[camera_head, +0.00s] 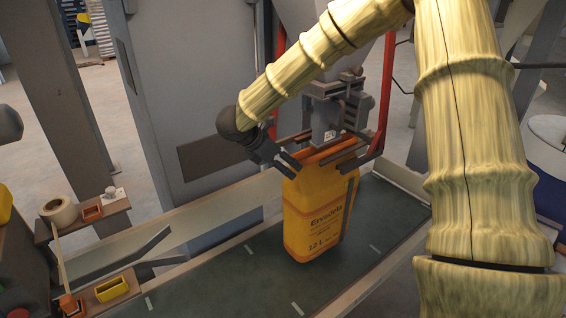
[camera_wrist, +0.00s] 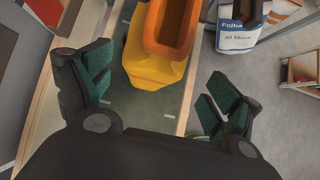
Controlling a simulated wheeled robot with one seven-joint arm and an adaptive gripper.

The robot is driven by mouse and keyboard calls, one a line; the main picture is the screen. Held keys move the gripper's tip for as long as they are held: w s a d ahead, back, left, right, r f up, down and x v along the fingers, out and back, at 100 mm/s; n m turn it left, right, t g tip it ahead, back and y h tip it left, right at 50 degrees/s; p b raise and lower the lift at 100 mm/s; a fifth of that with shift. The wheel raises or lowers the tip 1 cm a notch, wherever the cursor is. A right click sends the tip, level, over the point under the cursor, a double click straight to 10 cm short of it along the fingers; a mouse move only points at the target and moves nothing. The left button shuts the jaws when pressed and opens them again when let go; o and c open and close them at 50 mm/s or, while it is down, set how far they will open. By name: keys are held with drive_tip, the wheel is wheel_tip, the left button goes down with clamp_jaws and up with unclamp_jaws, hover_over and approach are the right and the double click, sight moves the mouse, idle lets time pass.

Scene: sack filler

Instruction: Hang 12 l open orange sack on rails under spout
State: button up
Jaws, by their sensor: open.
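The orange sack (camera_head: 318,215), marked 12 L, is upright over the dark green belt below the grey spout (camera_head: 326,122). Its upper rim is close to the spout and to the brown rails (camera_head: 292,139); I cannot tell whether the rim is on the rails or the sack's base bears on the belt. My gripper (camera_head: 284,168) is at the sack's upper left, its jaws open. In the wrist view the open jaws of my gripper (camera_wrist: 155,92) have nothing between them, and the orange sack (camera_wrist: 153,72) lies beyond them with its mouth open.
A red frame (camera_head: 386,95) stands beside the spout. The green belt (camera_head: 215,270) is clear at front left. A shelf with a tape roll (camera_head: 60,212) and a yellow tray (camera_head: 112,289) is at left. A white and blue sack (camera_wrist: 238,38) shows in the wrist view.

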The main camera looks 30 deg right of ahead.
drive_tip(key=v, duration=1.2)
drive_tip(key=shift+d, duration=0.1)
